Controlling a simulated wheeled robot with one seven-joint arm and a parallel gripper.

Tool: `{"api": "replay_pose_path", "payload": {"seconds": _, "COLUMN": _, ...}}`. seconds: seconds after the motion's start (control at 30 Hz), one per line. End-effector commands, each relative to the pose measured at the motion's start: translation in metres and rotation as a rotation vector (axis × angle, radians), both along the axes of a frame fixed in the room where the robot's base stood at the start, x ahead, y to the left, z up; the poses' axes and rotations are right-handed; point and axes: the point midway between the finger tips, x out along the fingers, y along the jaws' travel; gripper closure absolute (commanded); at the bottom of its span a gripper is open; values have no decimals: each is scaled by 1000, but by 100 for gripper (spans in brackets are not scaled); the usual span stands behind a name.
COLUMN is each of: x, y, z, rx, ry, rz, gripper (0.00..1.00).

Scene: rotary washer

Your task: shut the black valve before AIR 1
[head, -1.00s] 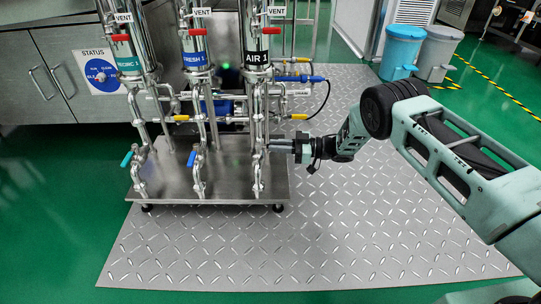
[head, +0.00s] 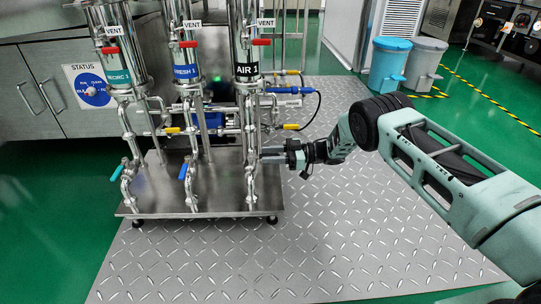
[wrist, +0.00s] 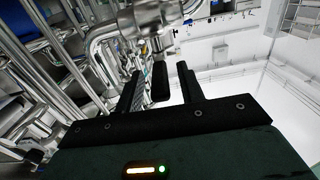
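The AIR 1 column (head: 247,70) stands upright at the right of three steel columns in the head view. My gripper (head: 264,155) reaches in from the right, low beside the piping under AIR 1. In the wrist view, the black valve handle (wrist: 160,82) lies between the two dark fingers of my gripper (wrist: 160,72). The fingers are apart, with a gap showing on each side of the handle. In the head view I cannot make out the black handle at the gripper.
A turquoise handle (head: 118,170) and a blue handle (head: 184,171) sit on the lower piping to the left. Yellow handles (head: 291,127) and red VENT handles (head: 262,42) are higher up. The tread-plate floor (head: 350,225) is clear to the right.

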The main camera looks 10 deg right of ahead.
Motion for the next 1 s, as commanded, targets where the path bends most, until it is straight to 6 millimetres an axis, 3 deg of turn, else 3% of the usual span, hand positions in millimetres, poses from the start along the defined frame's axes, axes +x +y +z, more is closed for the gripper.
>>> {"api": "replay_pose_path", "payload": {"seconds": 0.23, "x": 0, "y": -4, "z": 1, "rx": 0, "ry": 1, "rz": -1, "gripper": 62}}
{"api": "replay_pose_path", "payload": {"seconds": 0.37, "x": -1, "y": -19, "z": 2, "rx": -1, "ry": 2, "rz": -3, "gripper": 62}}
{"api": "replay_pose_path", "payload": {"seconds": 0.8, "x": -10, "y": -119, "z": 3, "rx": -1, "ry": 0, "rz": -3, "gripper": 62}}
{"api": "replay_pose_path", "payload": {"seconds": 1.0, "x": -13, "y": -155, "z": 1, "rx": -1, "ry": 0, "rz": -2, "gripper": 62}}
